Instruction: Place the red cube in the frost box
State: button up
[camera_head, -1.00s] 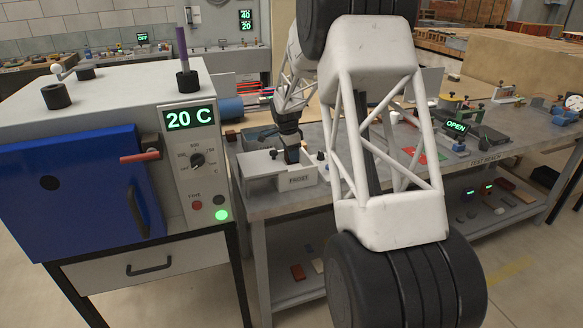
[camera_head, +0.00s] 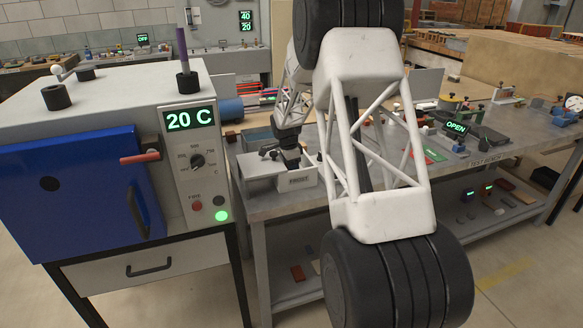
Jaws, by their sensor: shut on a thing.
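The frost box (camera_head: 299,181) is a pale box with a FROST label on its front, at the near left end of the grey bench. My gripper (camera_head: 292,163) is dark and points down over the box, its tips at or just above the box's top opening. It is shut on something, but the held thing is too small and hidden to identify. I cannot make out the red cube anywhere. Whether the tips are inside the box or above it, I cannot tell.
A furnace with a blue door (camera_head: 75,190) and a 20 C display stands close on the left. My own arm covers the middle of the view.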

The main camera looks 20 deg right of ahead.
jog(key=shift+f, duration=0.25)
jog(key=o, duration=1.1)
jog(key=shift+f, duration=0.1)
jog(key=r, duration=0.4)
jog(key=a+r, duration=0.1)
jog(key=r, duration=0.7)
jog(key=shift+a+r, duration=0.2)
jog(key=shift+r, duration=0.05)
